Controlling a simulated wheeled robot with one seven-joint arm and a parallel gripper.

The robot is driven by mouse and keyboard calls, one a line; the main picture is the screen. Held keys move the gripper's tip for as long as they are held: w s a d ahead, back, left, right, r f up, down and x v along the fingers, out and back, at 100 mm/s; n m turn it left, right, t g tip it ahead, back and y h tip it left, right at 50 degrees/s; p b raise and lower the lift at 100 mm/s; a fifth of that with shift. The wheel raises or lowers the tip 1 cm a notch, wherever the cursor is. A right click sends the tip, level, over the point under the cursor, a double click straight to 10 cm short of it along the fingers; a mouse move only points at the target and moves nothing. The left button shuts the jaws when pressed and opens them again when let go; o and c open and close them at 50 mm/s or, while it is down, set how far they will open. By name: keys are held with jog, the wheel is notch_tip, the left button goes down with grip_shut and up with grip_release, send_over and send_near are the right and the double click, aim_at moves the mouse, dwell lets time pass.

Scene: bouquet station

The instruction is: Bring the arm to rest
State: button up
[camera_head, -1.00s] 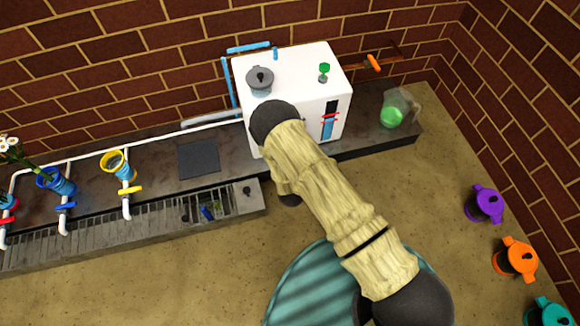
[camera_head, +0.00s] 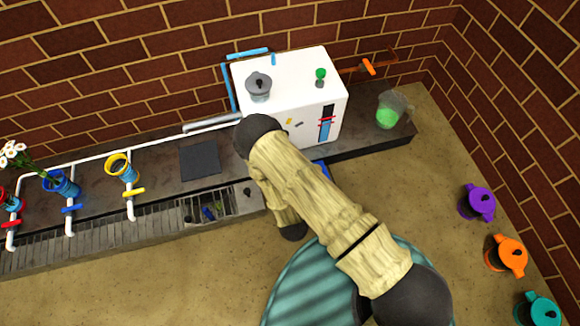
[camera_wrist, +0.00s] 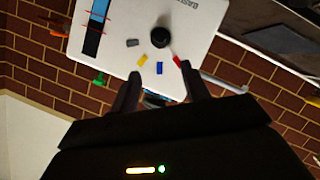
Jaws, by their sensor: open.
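My arm (camera_head: 305,190) reaches from the lower right toward the white machine (camera_head: 290,65) on the counter, its dark elbow in front of the machine's lower left corner. The arm hides my gripper in the head view. In the wrist view my gripper (camera_wrist: 160,72) is open, with two dark fingers apart and nothing between them. Its fingers point at the white machine's front (camera_wrist: 125,35), where a black knob (camera_wrist: 161,38) and small grey, yellow, blue and red marks show. I cannot tell how far the fingertips are from that face.
A jar with green contents (camera_head: 388,110) stands right of the machine. Purple (camera_head: 480,202), orange (camera_head: 508,256) and teal (camera_head: 540,310) lidded pots line the right side. Blue (camera_head: 62,184) and yellow (camera_head: 122,168) cups, white flowers (camera_head: 15,155) and pipes are at left. A grate (camera_head: 150,213) runs along the counter front.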

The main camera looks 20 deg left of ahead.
jog(key=w+d+r+m+g+h+p, duration=0.1)
jog(key=w+d+r+m+g+h, duration=0.25)
jog(key=r, duration=0.65)
jog(key=w+d+r+m+g+p, duration=0.15)
jog(key=w+d+r+m, duration=0.25)
jog(key=w+d+r, duration=0.4)
jog(key=s+d+r+m+g+h+p, duration=0.1)
jog(key=s+d+r+m+g, duration=0.4)
jog(key=s+d+r, duration=1.3)
notch_tip(320, 180, up, 38)
jog(key=w+a+n+p, duration=0.1)
jog(key=w+p, duration=0.1)
jog(key=p, duration=3.5)
jog(key=shift+g, duration=0.3)
jog(key=shift+f, duration=0.1)
